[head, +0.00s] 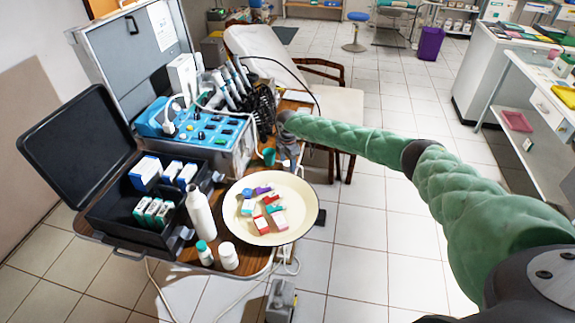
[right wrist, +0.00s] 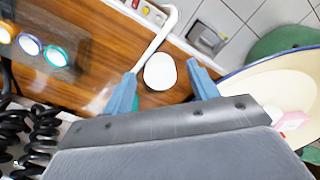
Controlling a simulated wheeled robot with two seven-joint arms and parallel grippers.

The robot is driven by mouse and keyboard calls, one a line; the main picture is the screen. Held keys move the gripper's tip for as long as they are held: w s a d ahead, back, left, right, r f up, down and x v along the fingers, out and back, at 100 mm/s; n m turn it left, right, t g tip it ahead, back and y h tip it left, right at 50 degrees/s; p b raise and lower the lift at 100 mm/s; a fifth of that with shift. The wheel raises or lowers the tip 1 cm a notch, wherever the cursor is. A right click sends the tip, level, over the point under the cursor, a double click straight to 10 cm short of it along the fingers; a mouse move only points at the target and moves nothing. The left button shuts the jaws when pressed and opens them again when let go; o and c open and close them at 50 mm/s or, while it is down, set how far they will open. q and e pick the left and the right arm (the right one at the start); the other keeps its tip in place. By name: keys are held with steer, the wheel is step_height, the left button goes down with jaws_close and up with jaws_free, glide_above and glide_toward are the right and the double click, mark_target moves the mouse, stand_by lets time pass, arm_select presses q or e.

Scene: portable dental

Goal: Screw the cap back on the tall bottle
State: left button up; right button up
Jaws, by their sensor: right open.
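The tall white bottle (head: 200,215) stands upright at the table's front, between the black case and the basin; it has a narrow top. My right gripper (head: 287,163) reaches down at the table's far right edge, behind the basin. In the right wrist view its blue fingertips (right wrist: 163,88) are apart. A round white thing, which looks like the cap (right wrist: 160,71), shows on the wood just past and between them, not gripped. My left gripper is not in view.
A cream basin (head: 236,228) holds several small boxes. A green-capped bottle (head: 204,254) and a white bottle (head: 228,257) stand in front. A green cup (head: 268,157) is left of my right gripper. The blue dental unit (head: 212,133) and black case (head: 112,213) crowd the left.

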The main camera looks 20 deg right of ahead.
mark_target(288, 163)
steer(key=c, duration=1)
steer(key=shift+c, duration=0.2)
steer(key=shift+r, duration=0.2)
steer(key=shift+r+b, duration=0.25)
steer(key=shift+b, duration=0.05)
step_height(288, 163, up, 3)
steer(key=shift+r+b, duration=0.1)
steer(key=shift+b, duration=0.65)
arm_select(q)
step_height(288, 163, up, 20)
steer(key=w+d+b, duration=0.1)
steer(key=b, duration=0.1)
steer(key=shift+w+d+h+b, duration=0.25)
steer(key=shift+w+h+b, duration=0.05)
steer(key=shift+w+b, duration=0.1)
arm_select(e)
steer(key=s+d+r, duration=0.7)
steer(key=s, duration=0.2)
steer(key=shift+s, duration=0.2)
